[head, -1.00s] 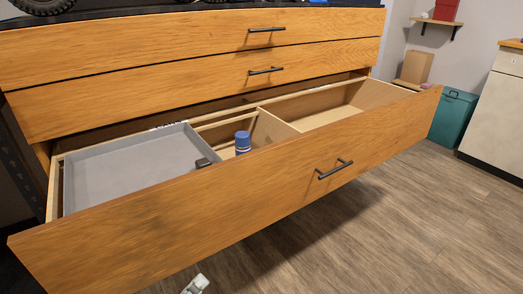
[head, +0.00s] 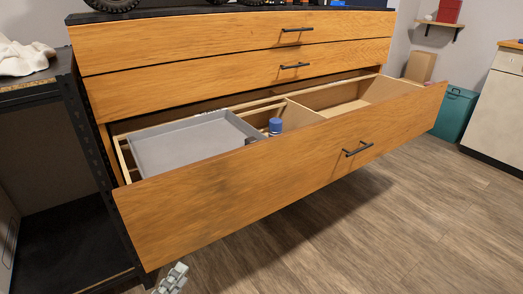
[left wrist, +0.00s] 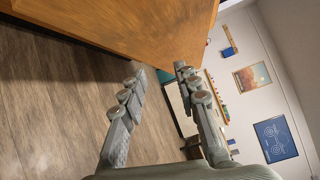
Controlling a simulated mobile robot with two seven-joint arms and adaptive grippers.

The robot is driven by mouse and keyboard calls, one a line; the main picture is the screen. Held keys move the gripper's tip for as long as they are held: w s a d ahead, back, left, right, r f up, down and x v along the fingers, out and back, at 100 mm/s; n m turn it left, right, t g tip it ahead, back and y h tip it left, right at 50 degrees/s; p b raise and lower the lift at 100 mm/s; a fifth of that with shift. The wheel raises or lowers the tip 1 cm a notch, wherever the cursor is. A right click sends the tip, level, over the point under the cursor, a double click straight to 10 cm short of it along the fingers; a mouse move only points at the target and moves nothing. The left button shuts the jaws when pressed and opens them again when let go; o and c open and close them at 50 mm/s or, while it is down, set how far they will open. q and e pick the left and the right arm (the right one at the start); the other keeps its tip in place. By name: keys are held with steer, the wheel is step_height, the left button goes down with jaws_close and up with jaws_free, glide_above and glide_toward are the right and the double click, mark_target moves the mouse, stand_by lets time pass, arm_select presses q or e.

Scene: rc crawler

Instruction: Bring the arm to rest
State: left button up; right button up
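My left gripper (head: 172,279) shows at the bottom edge of the head view, just below the front of the open drawer (head: 290,172), apart from it as far as I can see. In the left wrist view the two fingers of this gripper (left wrist: 160,71) stand apart with nothing between them. The drawer front's wooden edge (left wrist: 150,25) lies beyond the fingertips there. My right gripper is in neither view.
The open drawer holds a grey tray (head: 180,145) and a blue-capped can (head: 275,127). Two drawers above are shut. A black shelf frame (head: 92,165) stands at the left. The floor (head: 390,225) at right is clear. A teal bin (head: 455,112) stands beyond.

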arm_select(q)
steer(key=a+f+n+g+y+p, duration=0.3)
steer(key=a+f+n+g+y, duration=0.3)
steer(key=a+f+n+y, duration=0.65)
steer(key=s+d+f+n+g+h+p, duration=0.2)
steer(key=s+f+n+g+h, duration=0.2)
steer(key=s+n+g, duration=0.3)
steer(key=s+f+n, duration=0.1)
steer(key=s+n, duration=0.1)
steer(key=n, duration=0.2)
steer(key=shift+s+d+f, duration=0.15)
steer(key=shift+d+f, duration=0.1)
steer(key=shift+f, duration=0.05)
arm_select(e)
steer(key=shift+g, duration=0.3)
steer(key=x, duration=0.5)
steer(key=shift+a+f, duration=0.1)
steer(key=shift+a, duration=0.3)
